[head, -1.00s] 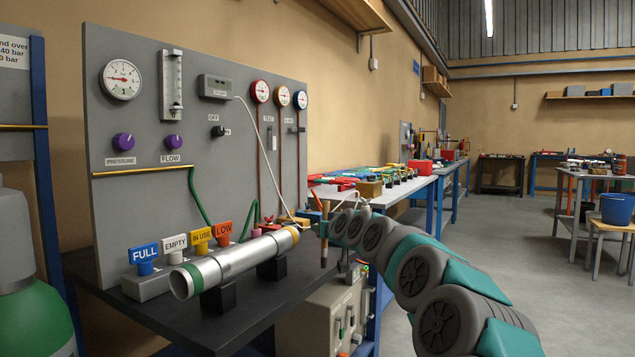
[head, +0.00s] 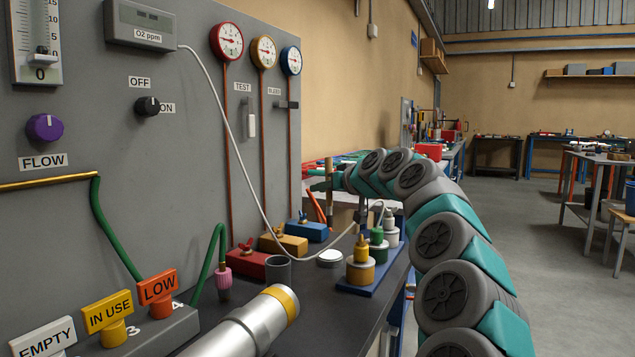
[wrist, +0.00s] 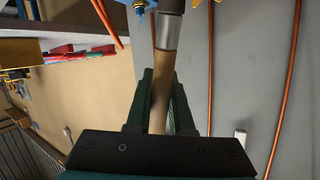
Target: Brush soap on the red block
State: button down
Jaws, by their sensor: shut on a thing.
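My gripper (head: 328,180) is shut on the wooden handle of a brush (head: 329,199), held upright beyond the blue block (head: 307,231) and above bench level. In the wrist view, my gripper (wrist: 160,105) grips the handle (wrist: 159,85), with the brush's metal collar and dark end at the top. The red block is not clearly visible there.
A yellow block (head: 285,245) stands between the red and blue blocks. A white round lid (head: 330,258), a blue tray with brass fittings (head: 368,277) and a silver cylinder (head: 245,322) are close by. A white cable (head: 250,170) hangs across the panel.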

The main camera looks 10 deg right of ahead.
jog(key=f, duration=0.2)
jog(key=f+b, duration=0.1)
jog(key=f, duration=0.1)
jog(key=w+f, duration=0.1)
jog(key=f, duration=0.1)
dwell(0.5)
jog(key=shift+f+b, duration=0.55)
jog(key=shift+b, duration=0.2)
dwell(1.5)
notch_tip(320, 180, up, 7)
jog(key=p, duration=0.2)
dwell(0.7)
dwell(0.4)
